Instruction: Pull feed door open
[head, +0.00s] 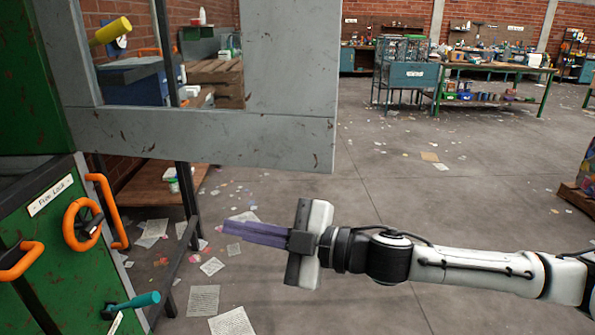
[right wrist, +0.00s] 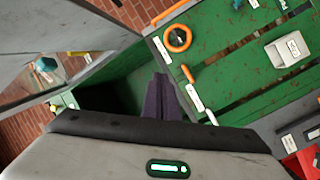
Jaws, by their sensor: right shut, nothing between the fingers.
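A grey windowed panel (head: 200,137), which looks like the feed door, stands out from the green machine (head: 30,210) across the upper left of the head view. In the right wrist view the panel (right wrist: 95,38) is at upper left, beside an opening in the green body (right wrist: 115,88). My right gripper (head: 226,228) is below the panel's lower edge and apart from it, its purple fingers shut and empty, pointing left toward the machine. The fingers also show in the right wrist view (right wrist: 159,82). My left gripper is not in view.
The machine front carries an orange wheel (head: 82,222), an upright orange handle (head: 106,210), another orange handle (head: 20,260) and a teal lever (head: 138,302). A wooden platform (head: 150,190) is behind. Paper scraps litter the open floor (head: 400,190). Workbenches (head: 490,68) stand far back.

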